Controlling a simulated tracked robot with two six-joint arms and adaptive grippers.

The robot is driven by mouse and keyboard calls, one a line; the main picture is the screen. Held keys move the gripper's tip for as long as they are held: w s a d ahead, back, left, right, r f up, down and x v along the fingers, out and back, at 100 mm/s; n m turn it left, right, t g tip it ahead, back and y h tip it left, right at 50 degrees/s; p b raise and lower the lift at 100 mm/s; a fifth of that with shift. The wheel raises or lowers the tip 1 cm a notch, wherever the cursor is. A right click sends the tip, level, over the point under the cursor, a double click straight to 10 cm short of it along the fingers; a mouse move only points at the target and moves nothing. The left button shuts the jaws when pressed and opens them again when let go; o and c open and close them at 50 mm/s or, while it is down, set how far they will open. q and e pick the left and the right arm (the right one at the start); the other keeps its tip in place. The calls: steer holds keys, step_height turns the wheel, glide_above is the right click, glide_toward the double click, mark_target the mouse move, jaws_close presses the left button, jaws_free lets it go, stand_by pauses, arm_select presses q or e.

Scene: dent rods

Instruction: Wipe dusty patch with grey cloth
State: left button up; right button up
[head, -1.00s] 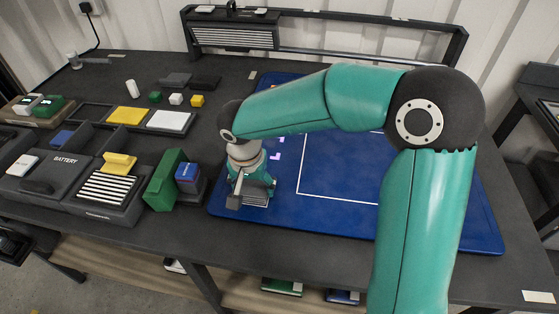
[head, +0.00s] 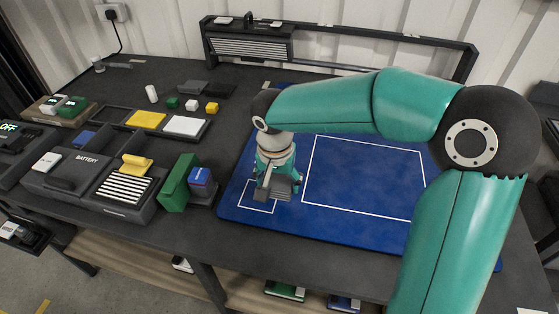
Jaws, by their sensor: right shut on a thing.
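My right gripper (head: 274,190) is over the left part of the blue mat (head: 340,230), by a small white-outlined square (head: 252,208) near the mat's left front corner. It is shut on a dark grey thing (head: 284,189), seemingly the grey cloth, low at the mat's surface. The gripper hides most of it, and I cannot tell whether it touches the mat. No dusty patch is clearly visible; the mat just behind the gripper is covered by my arm. My left gripper is not in view.
A green block (head: 177,182) and a blue block (head: 201,178) stand left of the mat. A dark rail (head: 380,36) runs along the back. The mat's large outlined area (head: 362,180) is clear.

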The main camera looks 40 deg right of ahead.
steer(key=shift+r+p, duration=0.65)
steer(key=shift+r, duration=0.65)
